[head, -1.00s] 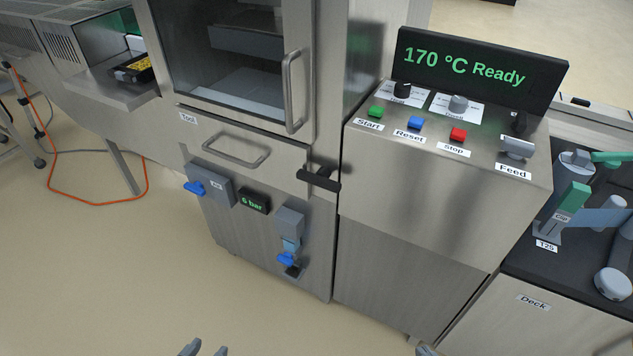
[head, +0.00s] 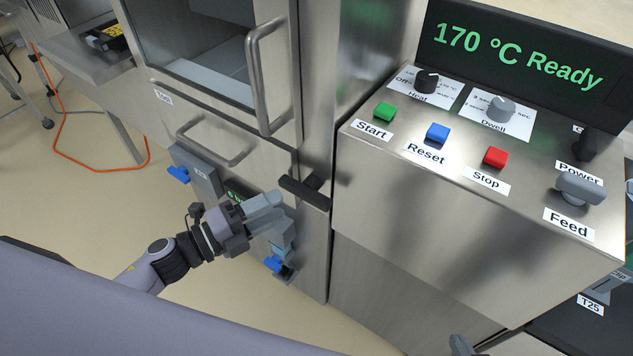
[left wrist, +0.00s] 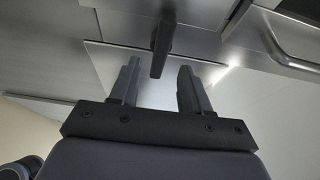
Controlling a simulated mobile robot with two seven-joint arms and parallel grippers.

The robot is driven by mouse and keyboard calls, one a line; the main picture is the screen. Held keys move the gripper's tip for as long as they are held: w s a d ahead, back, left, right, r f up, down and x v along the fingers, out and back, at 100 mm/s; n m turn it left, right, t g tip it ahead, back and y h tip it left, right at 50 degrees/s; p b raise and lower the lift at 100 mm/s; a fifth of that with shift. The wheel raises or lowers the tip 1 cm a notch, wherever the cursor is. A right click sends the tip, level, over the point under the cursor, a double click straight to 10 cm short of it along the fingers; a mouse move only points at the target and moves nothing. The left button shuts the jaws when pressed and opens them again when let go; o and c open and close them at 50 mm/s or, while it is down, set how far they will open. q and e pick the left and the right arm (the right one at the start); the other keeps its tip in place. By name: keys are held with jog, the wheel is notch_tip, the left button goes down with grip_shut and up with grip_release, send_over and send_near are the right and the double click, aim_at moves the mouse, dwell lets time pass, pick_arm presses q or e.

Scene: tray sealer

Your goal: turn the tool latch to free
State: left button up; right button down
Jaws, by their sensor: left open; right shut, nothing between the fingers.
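The tool latch is a black T-shaped handle (head: 305,190) on the steel front, at the right edge of the drawer marked Tool. Its bar lies roughly level, sloping down to the right in the head view. My left gripper (head: 277,208) is just below and left of it in the head view. In the left wrist view the dark latch bar (left wrist: 162,42) stands ahead of the open fingers (left wrist: 157,88), between their lines, with no visible contact. My right gripper (head: 468,345) shows only in part at the bottom edge of the head view, away from the latch.
The Tool drawer handle (head: 218,150) and the door handle (head: 262,80) stick out near the latch. Blue valve levers (head: 274,263) sit below. The control panel (head: 400,170) with buttons and knobs stands to the right. Open floor lies in front.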

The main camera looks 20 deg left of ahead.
aim_at(299, 196)
pick_arm(q)
jog(key=shift+w+d+r, duration=0.15)
jog(key=shift+w+d, duration=0.35)
jog(key=shift+d, duration=0.05)
jog(key=shift+p+x, duration=0.4)
jog(key=shift+x, duration=2.3)
jog(key=c, duration=0.8)
